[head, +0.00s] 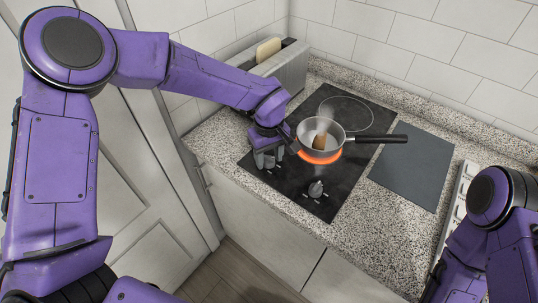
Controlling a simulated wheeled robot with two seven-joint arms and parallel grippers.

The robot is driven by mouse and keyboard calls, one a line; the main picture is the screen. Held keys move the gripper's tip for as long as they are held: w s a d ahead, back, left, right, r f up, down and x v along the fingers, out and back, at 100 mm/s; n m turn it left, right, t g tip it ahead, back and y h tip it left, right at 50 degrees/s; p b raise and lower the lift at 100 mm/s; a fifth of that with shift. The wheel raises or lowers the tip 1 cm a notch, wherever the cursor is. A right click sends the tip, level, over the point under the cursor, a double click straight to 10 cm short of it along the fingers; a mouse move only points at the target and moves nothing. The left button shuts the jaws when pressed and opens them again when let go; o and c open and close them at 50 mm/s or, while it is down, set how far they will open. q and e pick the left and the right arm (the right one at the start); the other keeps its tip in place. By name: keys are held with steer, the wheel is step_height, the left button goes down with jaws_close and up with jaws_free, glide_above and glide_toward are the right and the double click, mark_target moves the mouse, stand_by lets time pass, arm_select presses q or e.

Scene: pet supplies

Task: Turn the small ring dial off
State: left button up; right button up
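The black cooktop (345,173) is set in a speckled counter. Its front ring (319,157) glows orange under a steel pan (334,133), so it is on. The larger back ring (346,113) is dark. One grey dial (315,188) shows at the cooktop's front, right of my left gripper. My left gripper (268,160) points down over the front left of the cooktop, close to the surface. Its grey fingers show, but whether they are open, or hold a dial, is unclear. My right arm is at the right edge; its gripper is out of view.
The pan holds a brown item (320,142), and its black handle (382,139) points right. A dark grey board (412,177) lies right of the cooktop. A toaster (284,66) with bread stands behind my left forearm. A white rack (455,208) is near my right arm.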

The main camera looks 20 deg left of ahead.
arm_select(q)
steer(key=c, duration=0.7)
steer(key=shift+o, duration=0.2)
steer(key=shift+n, duration=0.3)
steer(key=n+p, duration=0.1)
steer(key=n, duration=0.1)
steer(key=shift+r+n, duration=0.1)
steer(key=shift+n, duration=0.3)
steer(key=n+p, duration=0.1)
steer(key=n, duration=0.2)
steer(key=shift+w+n, duration=0.1)
steer(key=shift+n, duration=0.2)
steer(key=n, duration=0.3)
steer(key=shift+n, duration=1.9)
